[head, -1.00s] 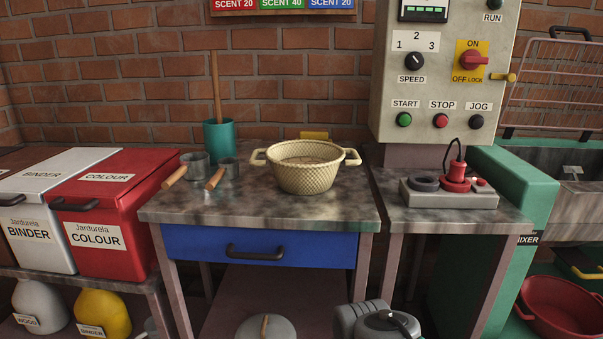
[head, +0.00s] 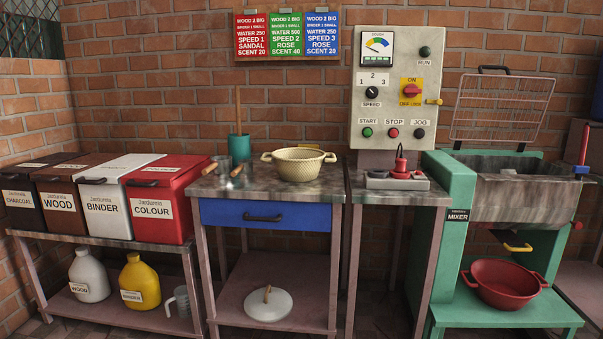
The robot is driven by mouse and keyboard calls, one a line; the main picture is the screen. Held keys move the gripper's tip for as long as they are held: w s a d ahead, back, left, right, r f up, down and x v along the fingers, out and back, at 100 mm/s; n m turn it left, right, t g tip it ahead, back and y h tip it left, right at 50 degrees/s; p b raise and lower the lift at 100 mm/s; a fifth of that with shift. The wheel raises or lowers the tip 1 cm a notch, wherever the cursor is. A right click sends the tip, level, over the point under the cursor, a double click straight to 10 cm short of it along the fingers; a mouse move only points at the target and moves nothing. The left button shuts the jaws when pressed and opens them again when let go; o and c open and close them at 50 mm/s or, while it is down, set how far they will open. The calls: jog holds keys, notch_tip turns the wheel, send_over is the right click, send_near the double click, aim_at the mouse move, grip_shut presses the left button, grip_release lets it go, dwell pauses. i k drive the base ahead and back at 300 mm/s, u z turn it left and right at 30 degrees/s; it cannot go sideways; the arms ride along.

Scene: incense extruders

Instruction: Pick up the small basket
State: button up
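A larger red basin (head: 503,283) with handles sits on the green mixer stand at the lower right. My gripper does not show in the head view.
A lid (head: 268,303) lies on the shelf below. Ingredient bins (head: 160,205) stand at left.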

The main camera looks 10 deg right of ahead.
aim_at(293, 164)
jog(key=u, duration=0.6)
jog(key=i, duration=0.55)
jog(key=u, duration=0.7)
jog(key=i, duration=0.85)
jog(key=z, duration=0.25)
